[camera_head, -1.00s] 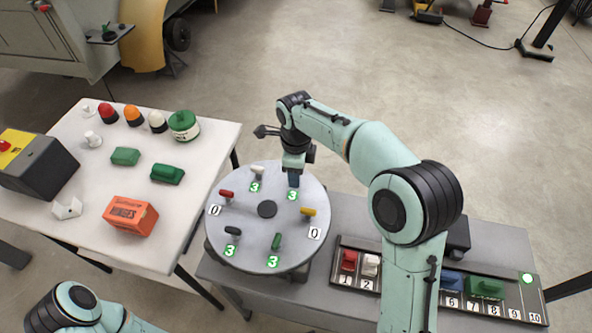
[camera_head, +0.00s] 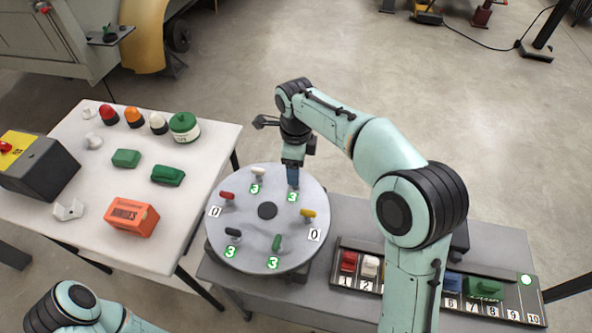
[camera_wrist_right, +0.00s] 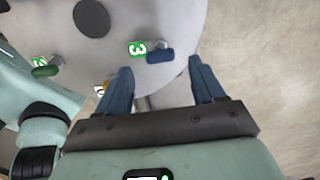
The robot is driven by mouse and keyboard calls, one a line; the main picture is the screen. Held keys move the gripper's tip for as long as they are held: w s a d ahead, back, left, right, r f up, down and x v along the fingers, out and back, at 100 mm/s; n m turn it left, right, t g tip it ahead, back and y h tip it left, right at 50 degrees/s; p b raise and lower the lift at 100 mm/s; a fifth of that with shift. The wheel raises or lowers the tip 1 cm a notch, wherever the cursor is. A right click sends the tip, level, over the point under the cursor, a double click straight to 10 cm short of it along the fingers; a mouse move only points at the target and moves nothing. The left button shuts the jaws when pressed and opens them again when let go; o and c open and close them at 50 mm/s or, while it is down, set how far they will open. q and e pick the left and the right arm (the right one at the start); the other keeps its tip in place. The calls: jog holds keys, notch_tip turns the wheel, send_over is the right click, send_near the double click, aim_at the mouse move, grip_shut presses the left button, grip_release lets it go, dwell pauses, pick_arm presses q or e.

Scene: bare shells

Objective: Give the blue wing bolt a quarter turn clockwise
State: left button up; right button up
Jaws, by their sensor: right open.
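The blue wing bolt (camera_wrist_right: 160,55) is on the round grey plate (camera_wrist_right: 188,22), beside a green label with a 3 (camera_wrist_right: 137,48). In the head view the bolt is hidden behind my right gripper (camera_head: 293,183), which points down at the plate's far right edge. In the wrist view my right gripper (camera_wrist_right: 160,76) is open and empty. Its blue fingers stand wide apart, with the bolt just beyond the fingertips and not between them. My left arm shows at the bottom left of the head view, its gripper out of sight.
Other wing bolts stand round the plate: white (camera_head: 258,173), red (camera_head: 227,196), yellow (camera_head: 308,213), green (camera_head: 277,242) and a dark one (camera_head: 233,232). A numbered rack (camera_head: 513,299) lies at right. A white table (camera_head: 95,190) with coloured parts stands at left.

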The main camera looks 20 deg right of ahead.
pick_arm(q)
jog(key=shift+w+r+p, duration=0.8)
jog(key=shift+w+r, duration=0.15)
jog(key=shift+r, duration=0.3)
pick_arm(e)
notch_tip(320, 180, up, 10)
jog(key=shift+f, duration=0.15)
jog(key=shift+f, duration=0.1)
